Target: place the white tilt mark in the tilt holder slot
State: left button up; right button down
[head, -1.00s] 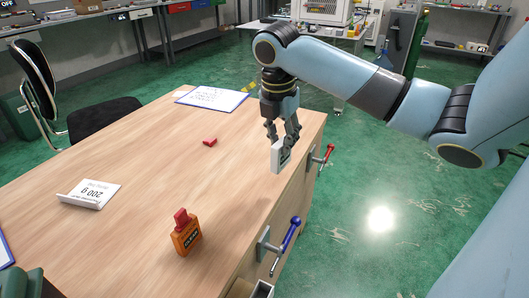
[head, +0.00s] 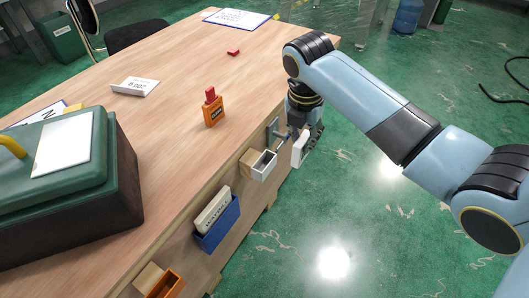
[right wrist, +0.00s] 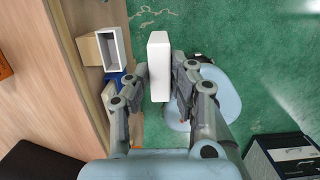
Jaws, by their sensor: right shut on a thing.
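The white tilt mark (head: 299,150) is a small pale block held by my right gripper (head: 304,132), just off the table's side edge. In the right wrist view, the mark (right wrist: 159,62) stands between the two fingers of the gripper (right wrist: 160,80), which is shut on it. An open holder with a white-grey rim (head: 263,166) on a wooden block is fixed to the table side, just left of and below the mark; which holder is the tilt one cannot be read. It also shows in the right wrist view (right wrist: 125,48), apart from the mark. My left gripper is out of view.
A blue holder (head: 219,233) with a white labelled block and an orange holder (head: 167,284) are on the same table side.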

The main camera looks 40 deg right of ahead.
jog(key=w+a+f+b, duration=0.1)
jog(key=w+f, duration=0.1)
jog(key=f, duration=0.1)
jog(key=w+a+f+b, duration=0.2)
jog(key=w+f, duration=0.1)
jog(key=w+a+f+b, duration=0.1)
jog(key=w+a+f, duration=0.1)
jog(key=w+f, duration=0.1)
jog(key=shift+w+f, duration=0.25)
jog(key=shift+f, duration=0.2)
jog(key=shift+w+f, duration=0.1)
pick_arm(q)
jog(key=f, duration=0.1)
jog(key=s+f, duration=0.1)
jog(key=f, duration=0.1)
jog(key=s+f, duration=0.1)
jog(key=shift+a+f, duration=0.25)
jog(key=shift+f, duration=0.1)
pick_arm(e)
jog(key=c, duration=1.2)
grip_release()
jog(key=shift+d, duration=0.1)
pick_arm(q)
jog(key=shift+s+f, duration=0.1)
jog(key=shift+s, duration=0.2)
pick_arm(e)
jog(key=shift+o, duration=0.2)
